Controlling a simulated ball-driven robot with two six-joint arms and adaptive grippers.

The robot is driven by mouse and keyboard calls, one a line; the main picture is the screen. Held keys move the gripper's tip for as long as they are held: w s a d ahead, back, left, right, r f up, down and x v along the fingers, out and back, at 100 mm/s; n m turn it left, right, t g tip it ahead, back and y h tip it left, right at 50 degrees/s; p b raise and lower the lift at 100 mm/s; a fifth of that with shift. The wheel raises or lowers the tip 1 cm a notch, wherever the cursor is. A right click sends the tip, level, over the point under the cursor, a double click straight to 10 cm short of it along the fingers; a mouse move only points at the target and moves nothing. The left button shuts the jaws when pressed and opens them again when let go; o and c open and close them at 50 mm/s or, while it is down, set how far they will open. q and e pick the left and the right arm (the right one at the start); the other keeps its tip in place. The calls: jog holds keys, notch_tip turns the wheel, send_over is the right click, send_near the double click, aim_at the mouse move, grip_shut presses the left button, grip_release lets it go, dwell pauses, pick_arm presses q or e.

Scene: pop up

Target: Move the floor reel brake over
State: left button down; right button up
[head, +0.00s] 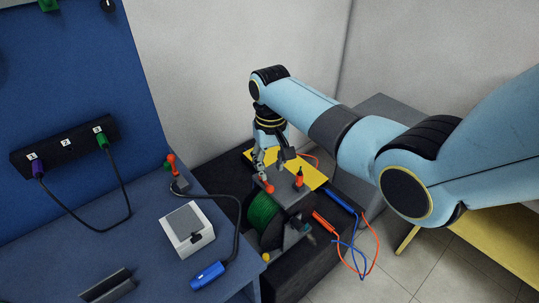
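The floor reel (263,212) is a drum wound with green cable under a grey top plate, at the lower middle of the head view. A lever with an orange-red knob (268,187) sits at the plate's left side and may be the brake; I cannot tell for sure. A second upright orange piece with a dark tip (299,178) stands to its right. My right gripper (272,168) points down just above the orange-red knob, with its fingers apart. I see nothing between them, and contact with the knob cannot be made out. My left gripper is out of view.
A blue bench at left holds a white box (187,230), a blue connector (207,275) and a lever with an orange knob (171,160). A numbered socket strip (65,148) is on the blue panel. A yellow plate (313,176) and orange and blue leads lie beside the reel.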

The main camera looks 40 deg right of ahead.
aim_at(270, 187)
jog(key=shift+f+b, duration=0.6)
jog(key=shift+f, duration=0.1)
notch_tip(270, 187, down, 6)
jog(key=b, duration=0.5)
jog(key=shift+r+b, duration=0.1)
jog(key=shift+b, duration=0.3)
jog(key=shift+f, duration=0.5)
jog(key=c, duration=0.7)
jog(key=d+n, duration=0.2)
jog(key=n, duration=0.1)
jog(key=shift+r, duration=0.1)
jog(key=d+n, duration=0.1)
jog(key=n, duration=0.2)
jog(key=shift+w+d, duration=0.15)
jog(key=shift+d, duration=0.05)
jog(key=n, duration=0.1)
jog(key=w+d+n, duration=0.1)
jog(key=n, duration=0.1)
jog(key=d+n, duration=0.1)
jog(key=n, duration=0.1)
jog(key=shift+w+d, duration=0.2)
jog(key=shift+w, duration=0.05)
jog(key=o, duration=1)
jog(key=shift+c, duration=0.2)
